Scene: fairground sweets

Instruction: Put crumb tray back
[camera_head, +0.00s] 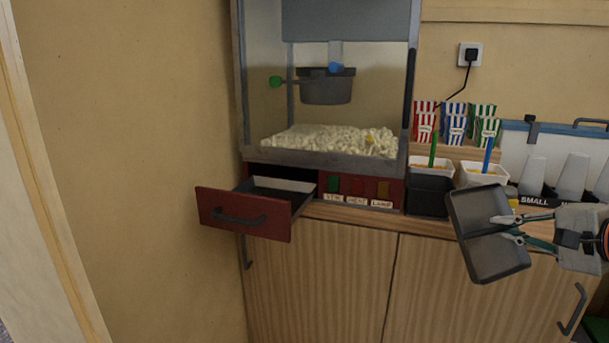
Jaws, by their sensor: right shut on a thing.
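A dark grey tray (474,209), which looks like the crumb tray, is in my right gripper (512,228). The gripper comes in from the right and is shut on the tray's right side. The tray hangs tilted in front of the counter edge, its open face partly toward me, and looks empty. At the left, a red drawer (243,215) with a dark handle is pulled out from the base of the popcorn machine (322,163). The visible part of its grey inside looks empty. The held tray is well to the right of the drawer. My left gripper is out of view.
A black bin (430,195) and white tubs (483,175) with coloured handles stand on the counter behind the held tray. Striped popcorn bags (455,124) stand behind them. Grey scoops or cups (533,173) are at right. Space before the cabinet doors (320,280) is clear.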

